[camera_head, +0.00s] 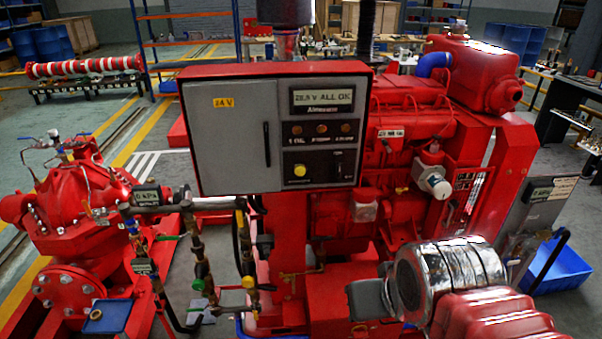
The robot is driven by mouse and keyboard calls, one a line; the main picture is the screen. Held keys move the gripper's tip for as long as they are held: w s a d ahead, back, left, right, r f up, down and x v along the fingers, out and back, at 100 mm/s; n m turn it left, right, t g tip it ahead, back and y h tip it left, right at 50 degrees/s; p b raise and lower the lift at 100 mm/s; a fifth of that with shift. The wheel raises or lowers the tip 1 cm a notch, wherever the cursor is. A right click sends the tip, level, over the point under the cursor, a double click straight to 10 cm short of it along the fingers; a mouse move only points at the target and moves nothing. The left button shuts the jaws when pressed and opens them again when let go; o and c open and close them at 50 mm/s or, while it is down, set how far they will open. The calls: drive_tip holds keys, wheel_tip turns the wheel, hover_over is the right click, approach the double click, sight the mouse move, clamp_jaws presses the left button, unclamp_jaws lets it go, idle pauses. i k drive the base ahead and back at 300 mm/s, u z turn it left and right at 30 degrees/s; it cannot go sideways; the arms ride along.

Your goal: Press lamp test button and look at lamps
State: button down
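The control panel (232,136) is a grey cabinet with a red frame, facing me near the picture's middle. On its right side is a black plate with three small round lamps, the left one (297,130), the middle one (322,129) and the right one (347,128). They look dull orange-brown, and I cannot tell whether any is lit. A small display (322,99) above them seems to read a voltage and "ALL OK". Below the lamps is a round yellow button (300,170); its label is too small to read. I cannot make out my gripper in this view.
A red engine (410,130) stands behind and right of the panel. A red pump (80,210) with pipes and valves is at left. A shiny silver cylinder (450,275) and a red ribbed body fill the bottom right. A blue bin (560,270) sits on the floor at right.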

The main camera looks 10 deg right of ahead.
sight(300, 171)
drive_tip(key=k, duration=1.3)
drive_tip(key=u, duration=0.45)
drive_tip(key=i, duration=0.75)
drive_tip(key=u, duration=0.45)
drive_tip(key=i, duration=1.35)
drive_tip(key=z, duration=0.4)
